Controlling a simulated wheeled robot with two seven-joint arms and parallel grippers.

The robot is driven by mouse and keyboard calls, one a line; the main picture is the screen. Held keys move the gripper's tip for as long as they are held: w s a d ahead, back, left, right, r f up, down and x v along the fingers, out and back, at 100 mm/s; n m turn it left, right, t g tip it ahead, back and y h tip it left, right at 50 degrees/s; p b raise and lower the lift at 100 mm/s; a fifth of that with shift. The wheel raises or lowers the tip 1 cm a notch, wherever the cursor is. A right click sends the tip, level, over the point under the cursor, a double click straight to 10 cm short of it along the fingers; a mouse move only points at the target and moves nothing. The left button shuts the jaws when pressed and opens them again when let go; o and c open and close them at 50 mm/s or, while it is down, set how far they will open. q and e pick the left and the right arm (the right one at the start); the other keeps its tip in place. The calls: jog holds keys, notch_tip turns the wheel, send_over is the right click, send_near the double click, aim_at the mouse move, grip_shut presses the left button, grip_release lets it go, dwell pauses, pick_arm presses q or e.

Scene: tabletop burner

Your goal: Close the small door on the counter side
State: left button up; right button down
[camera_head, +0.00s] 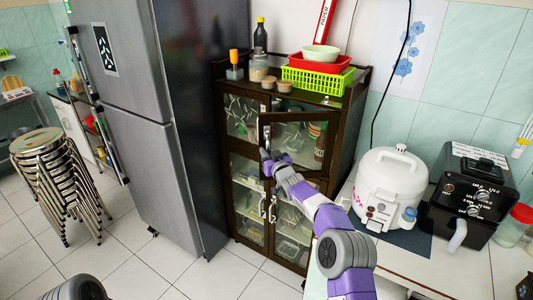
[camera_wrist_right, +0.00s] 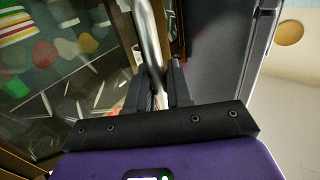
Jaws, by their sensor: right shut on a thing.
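The small door (camera_head: 300,116) is the upper right glass door of the dark wooden cabinet (camera_head: 233,188). It has a dark frame and looks ajar, its left edge standing out from the cabinet front. My right gripper (camera_head: 267,156) is at the left edge of this door, on its metal handle. In the right wrist view, the jaws (camera_wrist_right: 160,90) are shut around the shiny handle bar (camera_wrist_right: 150,38). The fingertips are partly hidden in the head view. My left gripper is out of view.
A grey fridge (camera_head: 180,130) stands left of the cabinet. A white cooker (camera_head: 390,185) and a black appliance (camera_head: 470,200) stand on the counter (camera_head: 440,262) at right. A green basket (camera_head: 318,82) and bottles top the cabinet. Stacked stools (camera_head: 55,180) stand at left.

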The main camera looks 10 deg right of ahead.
jog(key=c, duration=1.2)
grip_release()
jog(key=s+d+b, duration=0.1)
jog(key=s, duration=0.6)
jog(key=shift+s+d, duration=0.2)
jog(key=s+a+f+m+g, duration=0.15)
jog(key=s+f+g, duration=0.4)
jog(key=f, duration=0.85)
jog(key=s+a+f+m+g, duration=0.1)
jog(key=s+a+f+g, duration=0.15)
jog(key=s+f, duration=0.95)
jog(key=s+a+f+g, duration=0.2)
jog(key=s+f, duration=0.3)
jog(key=s, duration=0.5)
jog(key=s+a+f+m+g, duration=0.1)
jog(key=s+f+g, duration=0.3)
jog(key=s, duration=0.6)
jog(key=s+a+f+m+g, duration=0.1)
jog(key=s+a+f+g, duration=0.1)
jog(key=s+f, duration=0.4)
jog(key=s+g, duration=0.1)
jog(key=s, duration=0.3)
jog(key=shift+a+f+y, duration=0.25)
jog(key=shift+a+y, duration=0.1)
jog(key=shift+y, duration=0.05)
